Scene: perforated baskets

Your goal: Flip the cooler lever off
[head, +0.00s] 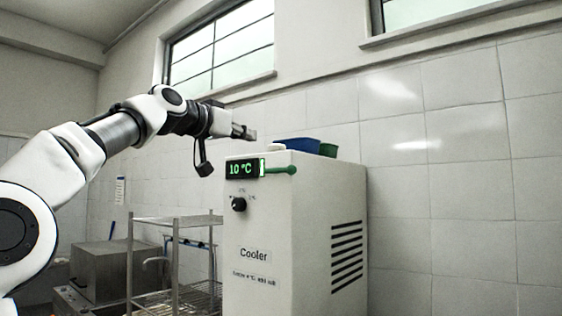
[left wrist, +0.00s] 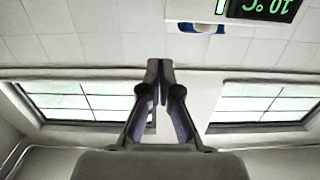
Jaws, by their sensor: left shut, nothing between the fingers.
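The white cooler (head: 290,235) stands right of the middle in the head view. Its display (head: 242,168) reads 10 °C in green. A green lever (head: 281,170) sticks out to the right of the display, roughly level, with a round end. A black knob (head: 238,204) sits below the display. My left gripper (head: 250,134) is shut and empty, above the cooler's upper left front edge and apart from the lever. In the left wrist view its closed fingertips (left wrist: 160,66) point toward the wall, and the display (left wrist: 264,9) shows upside down. My right gripper is not in view.
Blue and green containers (head: 297,145) sit on top of the cooler. A metal rack (head: 175,260) and a metal box appliance (head: 106,268) stand to the left. The tiled wall is close behind. The space in front of the cooler's display looks clear.

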